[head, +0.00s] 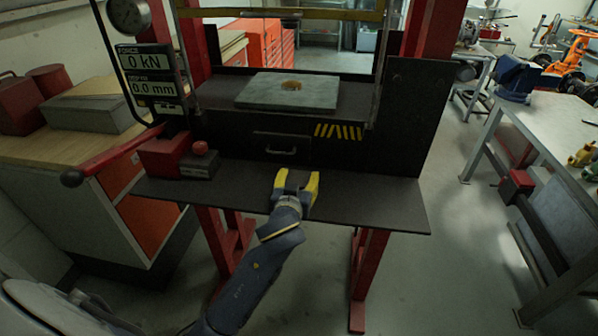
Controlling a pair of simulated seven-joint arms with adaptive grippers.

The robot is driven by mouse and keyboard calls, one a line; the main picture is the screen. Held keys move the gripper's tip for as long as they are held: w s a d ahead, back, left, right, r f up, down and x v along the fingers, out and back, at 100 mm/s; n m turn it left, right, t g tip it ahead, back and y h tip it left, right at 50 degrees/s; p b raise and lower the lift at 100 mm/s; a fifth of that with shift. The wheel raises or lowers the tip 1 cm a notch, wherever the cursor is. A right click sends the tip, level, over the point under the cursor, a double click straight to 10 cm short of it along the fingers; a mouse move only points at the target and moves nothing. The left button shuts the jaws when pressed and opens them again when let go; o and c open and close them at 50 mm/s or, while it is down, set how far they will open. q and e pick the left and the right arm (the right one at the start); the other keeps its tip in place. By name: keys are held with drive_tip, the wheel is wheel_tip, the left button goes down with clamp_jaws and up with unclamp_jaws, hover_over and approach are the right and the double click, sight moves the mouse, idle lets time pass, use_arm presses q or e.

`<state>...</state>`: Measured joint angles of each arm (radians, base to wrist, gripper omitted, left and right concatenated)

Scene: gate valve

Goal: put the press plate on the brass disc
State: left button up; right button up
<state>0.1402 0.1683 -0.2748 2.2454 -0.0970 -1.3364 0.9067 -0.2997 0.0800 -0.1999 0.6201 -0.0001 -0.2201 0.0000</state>
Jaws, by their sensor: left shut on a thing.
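The brass disc (291,85) lies flat in the middle of a grey-green slab (262,96) on the press bed. Nothing lies on top of the disc. My left gripper (297,178), with yellow fingers, is over the dark front shelf, in front of and below the disc. Its fingers stand apart, shut on what seems to be the press plate. The plate is hard to make out against the dark shelf, and I cannot tell its outline. My right gripper is out of view.
The dark front shelf (371,200) has free room at right. Red press columns (190,45) and a dark side panel (415,110) flank the bed.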

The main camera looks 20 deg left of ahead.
use_arm(q)
drive_tip(key=shift+f, duration=0.35)
drive_tip(key=shift+f, duration=0.1)
drive_tip(key=o, duration=1.6)
drive_tip(key=shift+f, duration=0.15)
drive_tip(key=shift+c, duration=0.2)
